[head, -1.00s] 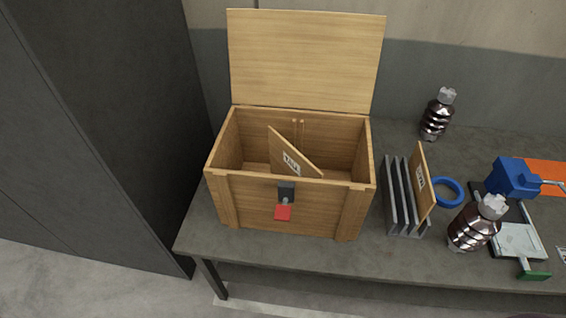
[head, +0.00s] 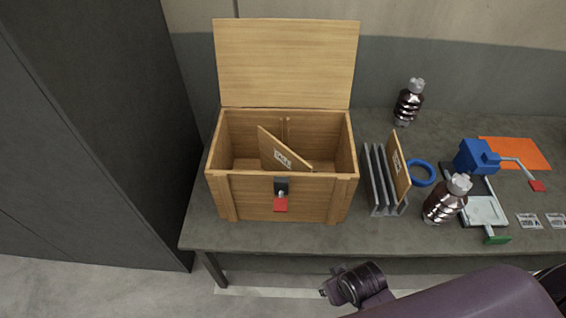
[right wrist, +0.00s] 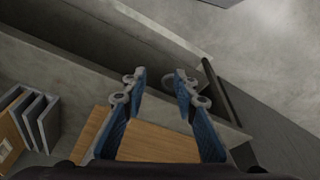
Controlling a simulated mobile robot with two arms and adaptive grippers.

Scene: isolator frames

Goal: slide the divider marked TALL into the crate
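The wooden crate (head: 236,199) stands on the table with its lid (head: 287,62) open. A labelled wooden divider (head: 271,147) is inside it, tilted, its upper left corner raised and its lower edge hidden by the front wall. Its label is too small to read surely. Vertical guide strips (head: 284,131) show on the back inner wall, and the divider stands askew in front of them. A second labelled divider (head: 399,170) leans in the grey rack (head: 378,187). My right gripper (right wrist: 160,78) is open and empty in the right wrist view. My left gripper is out of view.
A red-tagged latch (head: 281,196) is on the crate's front. Right of the rack are a blue ring (head: 421,173), dark ribbed bottles (head: 443,200) (head: 408,103), a blue clamp-like device (head: 475,157) and an orange sheet (head: 515,152). A dark cabinet (head: 110,120) stands left.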

